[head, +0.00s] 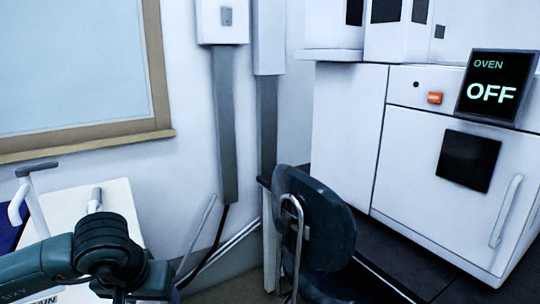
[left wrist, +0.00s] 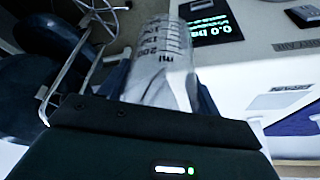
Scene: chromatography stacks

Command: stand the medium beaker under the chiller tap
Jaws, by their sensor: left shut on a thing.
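A clear beaker (left wrist: 158,62) with dark graduation marks, "ml" and "200" among them, is between the fingers of my left gripper (left wrist: 163,88) in the left wrist view. The gripper is shut on it. The beaker's lower part is hidden behind the gripper body. In the head view my left arm comes in at the lower left, and its fingers and the beaker are not visible there. A white curved spout with a grey handle (head: 36,168) stands at the left edge of the head view; I cannot tell if it is the chiller tap. My right gripper is not in view.
A white surface (head: 118,190) with a small grey lever lies behind my left arm. A dark chair (head: 318,225) stands at mid-right, beside a white oven (head: 410,160) whose screen reads "OFF". A dark display (left wrist: 212,22) reading "0.0" is beyond the beaker.

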